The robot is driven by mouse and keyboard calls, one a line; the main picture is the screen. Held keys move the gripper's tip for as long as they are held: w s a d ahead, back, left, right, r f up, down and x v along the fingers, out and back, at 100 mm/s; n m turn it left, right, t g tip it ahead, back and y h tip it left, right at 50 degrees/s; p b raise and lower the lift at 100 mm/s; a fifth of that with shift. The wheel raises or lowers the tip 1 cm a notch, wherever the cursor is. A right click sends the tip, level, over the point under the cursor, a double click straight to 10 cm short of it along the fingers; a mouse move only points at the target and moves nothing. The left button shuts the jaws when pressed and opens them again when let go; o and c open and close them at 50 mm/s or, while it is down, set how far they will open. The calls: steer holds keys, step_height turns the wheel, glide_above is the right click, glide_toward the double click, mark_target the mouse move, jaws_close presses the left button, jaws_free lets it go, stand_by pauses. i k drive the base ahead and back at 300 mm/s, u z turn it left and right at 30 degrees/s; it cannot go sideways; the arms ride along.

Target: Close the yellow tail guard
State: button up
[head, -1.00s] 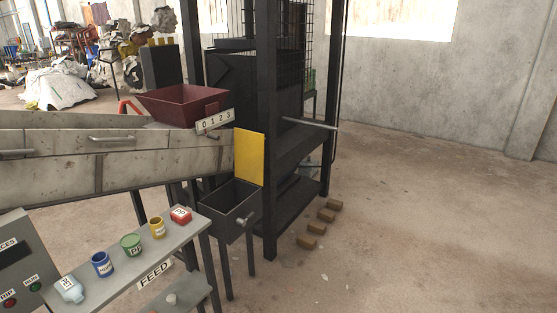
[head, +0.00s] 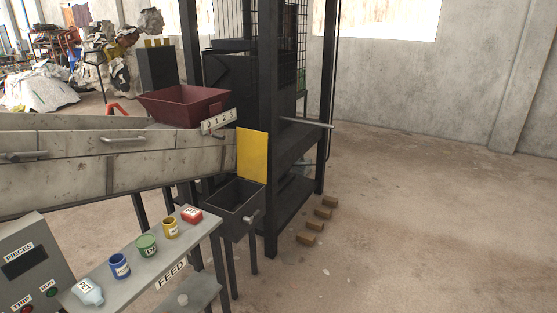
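The yellow tail guard (head: 252,157) is a flat upright panel at the right end of the long grey drum housing (head: 120,155). It stands just above the back of an open dark grey box (head: 240,201), which has a small pale knob on its front. Whether the guard is hinged there I cannot tell. My gripper is not in the head view.
A feed shelf (head: 160,262) with several small containers and a control panel (head: 30,262) stand at the lower left. A dark red hopper (head: 186,104) sits above the housing. Black frame posts (head: 269,140) rise behind the guard. Several brown blocks (head: 315,226) lie on the floor; open floor (head: 430,220) is at right.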

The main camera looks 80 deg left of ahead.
mark_target(252, 145)
steer(key=u, duration=0.15)
steer(key=k, duration=0.2)
steer(key=u, duration=0.05)
steer(key=i, duration=1.5)
steer(key=u, duration=0.45)
steer(key=i, duration=0.95)
steer(key=u, duration=0.6)
steer(key=i, duration=1.5)
steer(key=u, duration=0.55)
steer(key=i, duration=1.5)
steer(key=u, duration=0.35)
